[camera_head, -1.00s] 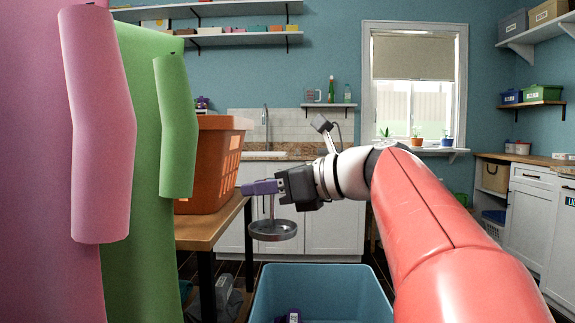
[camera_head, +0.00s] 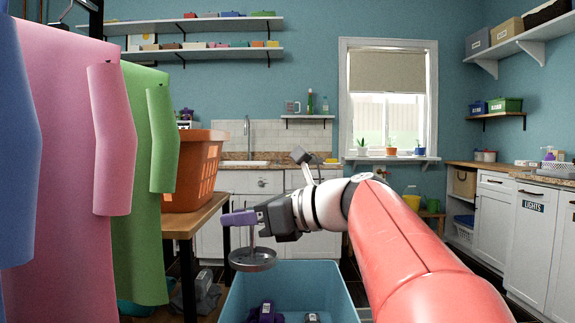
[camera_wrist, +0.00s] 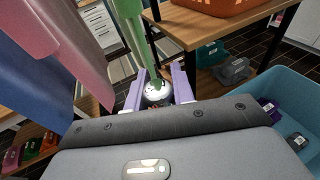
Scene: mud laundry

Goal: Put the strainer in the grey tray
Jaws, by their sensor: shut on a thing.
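The strainer (camera_head: 253,260) is a small round grey metal dish with a thin upright stem. It hangs below my gripper (camera_head: 238,218), whose purple fingers are shut on the top of the stem. The dish is roughly level and looks clear of everything around it. In the wrist view the strainer (camera_wrist: 157,94) shows between the two purple fingers, partly cut off by the gripper body. I cannot make out a grey tray for certain in either view.
A blue bin (camera_head: 338,283) with dark items stands below my arm. A wooden table (camera_head: 185,224) with an orange basket (camera_head: 205,172) is left of the gripper. Hanging garments (camera_head: 85,150) fill the left. A counter (camera_head: 548,178) with a grey rack-like thing is at right.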

